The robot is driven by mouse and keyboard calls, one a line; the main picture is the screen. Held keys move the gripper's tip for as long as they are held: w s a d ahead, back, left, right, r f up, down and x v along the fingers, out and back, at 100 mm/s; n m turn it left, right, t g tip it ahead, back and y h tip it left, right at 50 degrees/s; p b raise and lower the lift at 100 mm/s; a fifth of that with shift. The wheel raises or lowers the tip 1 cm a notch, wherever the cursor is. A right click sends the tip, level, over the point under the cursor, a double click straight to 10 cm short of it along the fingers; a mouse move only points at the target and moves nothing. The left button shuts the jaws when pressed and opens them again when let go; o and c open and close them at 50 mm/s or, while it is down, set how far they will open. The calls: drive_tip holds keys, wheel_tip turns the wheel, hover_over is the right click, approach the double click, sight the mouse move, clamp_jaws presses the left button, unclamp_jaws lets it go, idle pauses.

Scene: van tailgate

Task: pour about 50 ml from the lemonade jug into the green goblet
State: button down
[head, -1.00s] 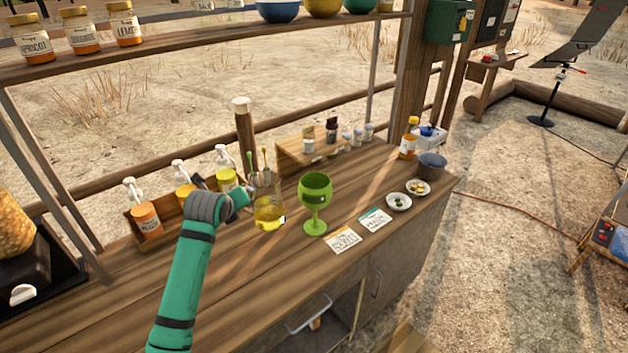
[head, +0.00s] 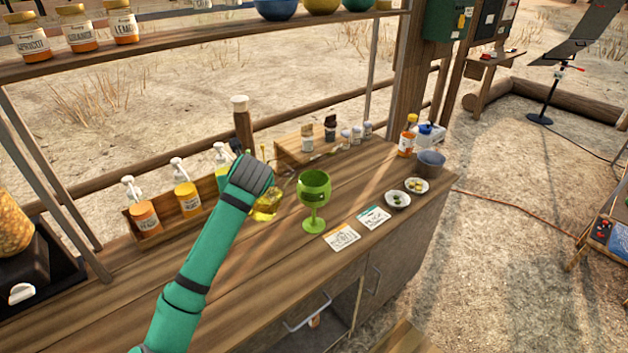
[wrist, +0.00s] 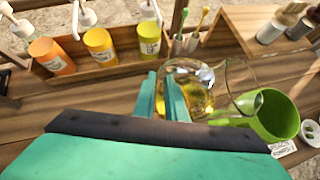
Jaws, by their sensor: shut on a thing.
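The lemonade jug (head: 266,206) is clear glass with yellow liquid, mostly hidden behind my arm in the head view. In the wrist view the jug (wrist: 196,92) is held by my gripper (wrist: 160,98), whose teal fingers are shut on it. The jug is tilted to the right, its mouth near the green goblet (wrist: 270,118). In the head view the goblet (head: 314,190) stands upright on the counter, just right of the jug. I cannot tell whether liquid is flowing or what is inside the goblet.
A wooden rack of pump bottles (head: 183,188) stands behind left. Two cards (head: 342,237) and two small dishes (head: 398,200) lie right of the goblet. A wooden box with small jars (head: 310,150) is behind. The counter's front left (head: 130,300) is clear.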

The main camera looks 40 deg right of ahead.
drive_tip(key=shift+m+t+y, duration=0.4)
drive_tip(key=shift+m+y, duration=0.2)
drive_tip(key=shift+y, duration=0.1)
drive_tip(key=d+r, duration=0.1)
drive_tip(key=s+d+r, duration=0.1)
drive_tip(key=r, duration=0.1)
drive_tip(key=shift+r, duration=0.25)
wheel_tip(320, 180, up, 6)
drive_tip(key=s+d+m+t+y, duration=0.1)
drive_tip(key=d+m+t+y, duration=0.1)
drive_tip(key=y, duration=0.1)
drive_tip(key=shift+d+f+p, duration=0.2)
drive_tip(key=shift+d+p, duration=0.1)
drive_tip(key=shift+d+r, duration=0.1)
drive_tip(key=shift+r, duration=0.1)
drive_tip(key=shift+s+d+r+m+t+y+p, duration=0.25)
drive_tip(key=shift+d+r+m+p, duration=0.1)
drive_tip(key=shift+r, duration=0.1)
drive_tip(key=shift+s+d+r+m+t+y+p, duration=0.15)
drive_tip(key=shift+d+r+m+t+y+p, duration=0.1)
drive_tip(key=shift+d+r+m, duration=0.15)
drive_tip(key=shift+s+d+r, duration=0.2)
drive_tip(key=shift+d, duration=0.15)
drive_tip(key=shift+w+a+f, duration=0.1)
drive_tip(key=shift+a+f, duration=0.05)
drive_tip(key=shift+a, duration=0.15)
drive_tip(key=shift+d, duration=0.1)
drive_tip(key=shift+f, duration=0.1)
